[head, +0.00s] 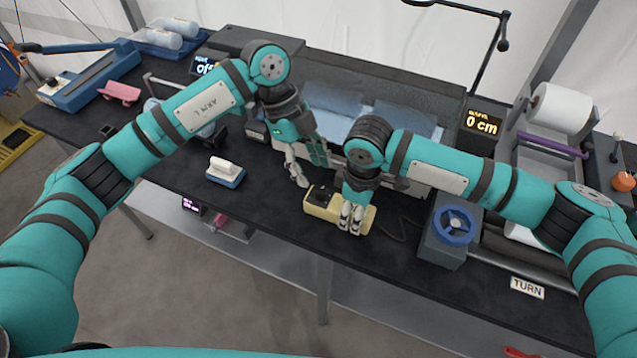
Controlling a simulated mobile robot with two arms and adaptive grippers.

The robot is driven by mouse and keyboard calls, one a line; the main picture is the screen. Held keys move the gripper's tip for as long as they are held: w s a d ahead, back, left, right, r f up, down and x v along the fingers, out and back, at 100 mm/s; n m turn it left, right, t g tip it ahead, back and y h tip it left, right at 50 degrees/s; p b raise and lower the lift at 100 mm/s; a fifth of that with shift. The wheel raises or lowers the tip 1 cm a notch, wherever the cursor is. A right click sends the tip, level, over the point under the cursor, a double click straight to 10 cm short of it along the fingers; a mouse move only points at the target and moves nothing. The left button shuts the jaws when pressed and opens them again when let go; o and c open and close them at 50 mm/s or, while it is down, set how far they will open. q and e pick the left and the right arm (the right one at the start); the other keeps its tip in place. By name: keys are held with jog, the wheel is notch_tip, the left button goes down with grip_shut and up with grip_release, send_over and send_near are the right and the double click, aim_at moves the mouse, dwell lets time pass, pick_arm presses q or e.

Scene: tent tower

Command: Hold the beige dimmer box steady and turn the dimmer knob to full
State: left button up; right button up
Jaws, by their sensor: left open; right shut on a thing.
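The beige dimmer box (319,211) sits on the dark table near its front edge. A dark dimmer knob (320,193) shows on the left part of its top. My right gripper (351,226) is shut on the right end of the box, from above. My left gripper (313,173) is open, above and just behind the left end of the box, with its fingers spread. I see no contact between the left fingers and the knob. The knob's marks are too small to read.
A white-and-blue block (226,172) lies on the table to the left. A grey unit with a blue handwheel (453,225) stands to the right. A grey bin with blue contents (333,99) is behind. A display reading "0 cm" (484,122) stands at the back right.

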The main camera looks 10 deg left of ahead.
aim_at(320, 189)
pick_arm(q)
jog(key=shift+x, duration=2.75)
jog(key=shift+a, duration=0.1)
grip_shut()
